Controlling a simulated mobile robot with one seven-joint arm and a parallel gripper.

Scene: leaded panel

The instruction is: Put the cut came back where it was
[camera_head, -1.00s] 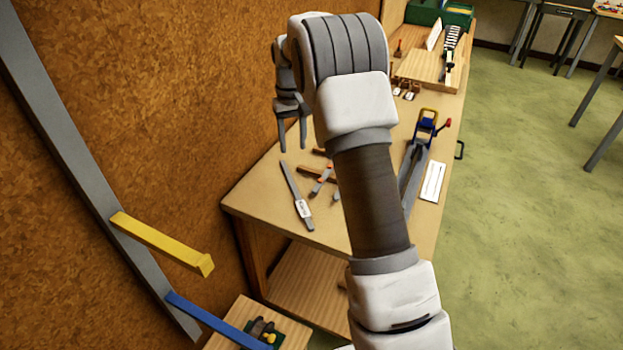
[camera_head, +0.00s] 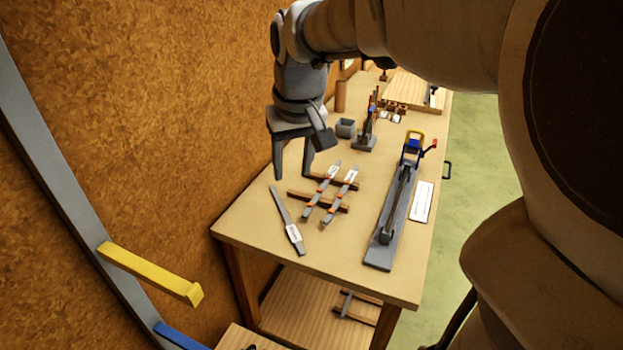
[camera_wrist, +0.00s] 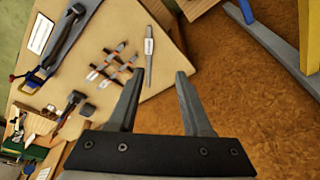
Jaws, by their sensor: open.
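A flat grey came with a white label (camera_head: 294,232) lies alone on the left part of the bench (camera_head: 255,225). It also shows in the wrist view (camera_wrist: 149,55). Two shorter grey strips with white labels and orange marks, a left one (camera_head: 317,195) and a right one (camera_head: 341,192), rest side by side across two brown wooden bars (camera_head: 327,206). I cannot tell from looks alone which strip is the cut came. My gripper (camera_head: 292,177) is open and empty, fingers down, above the bench near the wall, beyond the lone came. Its fingers show in the wrist view (camera_wrist: 158,76).
A grey tool with a blue and yellow head (camera_head: 398,205) stands right of the strips, beside a white card (camera_head: 422,202). A grey cup (camera_head: 345,127) and an upright tool stand behind. The cork wall (camera_head: 150,100) borders the left; a yellow bar (camera_head: 150,272) juts out nearer.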

